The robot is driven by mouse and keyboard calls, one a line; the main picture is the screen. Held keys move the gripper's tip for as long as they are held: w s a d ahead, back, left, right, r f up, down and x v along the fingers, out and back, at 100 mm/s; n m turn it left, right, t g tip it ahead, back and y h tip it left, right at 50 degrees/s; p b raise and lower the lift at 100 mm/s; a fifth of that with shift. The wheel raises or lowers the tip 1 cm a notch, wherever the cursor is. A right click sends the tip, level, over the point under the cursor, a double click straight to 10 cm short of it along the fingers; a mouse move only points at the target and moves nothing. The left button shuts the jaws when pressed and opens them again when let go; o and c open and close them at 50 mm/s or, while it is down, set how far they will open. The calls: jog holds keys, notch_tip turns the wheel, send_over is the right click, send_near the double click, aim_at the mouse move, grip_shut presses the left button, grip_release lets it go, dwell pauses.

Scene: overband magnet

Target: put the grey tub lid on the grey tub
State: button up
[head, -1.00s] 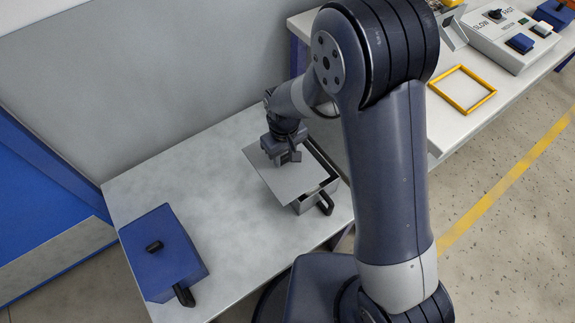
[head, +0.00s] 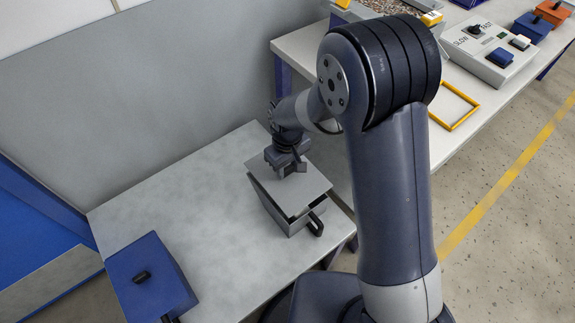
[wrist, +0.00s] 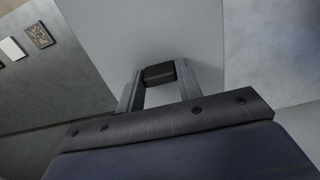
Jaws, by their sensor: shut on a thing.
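The grey tub lid (head: 305,187) is a flat grey square plate over the grey tub (head: 287,223). My gripper (head: 292,170) is shut on the lid's black knob (wrist: 159,73), which sits between the two fingers in the wrist view. The lid (wrist: 185,28) fills the middle of that view. In the head view the lid covers most of the tub's opening and looks roughly lined up with it. I cannot tell whether it touches the rim. The tub's black side handle (head: 316,225) sticks out at the front right.
A blue lidded tub (head: 150,285) stands at the table's near left corner. The grey table (head: 180,205) is clear between the tubs. A grey wall (head: 150,90) rises behind. A bench at the right holds a yellow frame (head: 455,106) and a control box (head: 490,50).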

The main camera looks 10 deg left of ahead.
aim_at(287, 178)
jog(key=shift+f+b, duration=2.05)
jog(key=shift+f, duration=0.9)
jog(key=o, duration=1.1)
jog(key=shift+r, duration=0.1)
notch_tip(287, 178, up, 11)
jog(key=shift+f+p, duration=0.15)
jog(key=shift+p, duration=0.65)
jog(key=shift+f, duration=0.1)
